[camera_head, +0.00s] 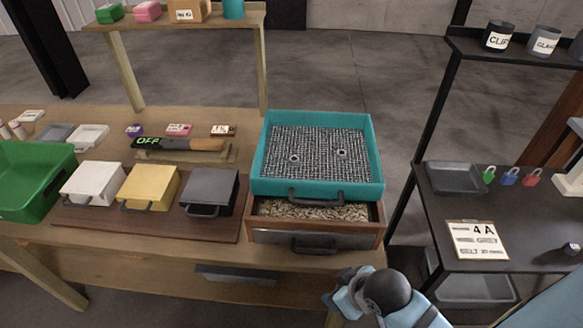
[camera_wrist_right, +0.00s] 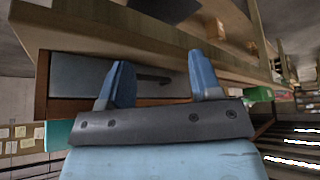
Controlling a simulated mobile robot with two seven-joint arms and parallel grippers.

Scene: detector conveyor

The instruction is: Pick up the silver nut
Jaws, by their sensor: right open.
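Two small round grey pieces sit on the mesh floor of the teal tray (camera_head: 376,185). One, a ring with a dark hole (camera_head: 294,158), is left of the middle; the other (camera_head: 341,153) is to its right. They are too small for me to tell which is a silver nut. My right gripper (camera_head: 332,300) is low at the front edge of the bench, in front of and below the tray. In the right wrist view my right gripper (camera_wrist_right: 160,80) has its two blue fingers apart with nothing between them. My left gripper is not in view.
Under the tray is a wooden drawer (camera_head: 275,237) of shavings with a dark handle. White (camera_head: 92,182), yellow (camera_head: 148,186) and dark grey (camera_head: 209,190) boxes stand left. A green bin (camera_head: 30,185) is far left. A black table (camera_head: 520,215) with padlocks and a clipboard is right.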

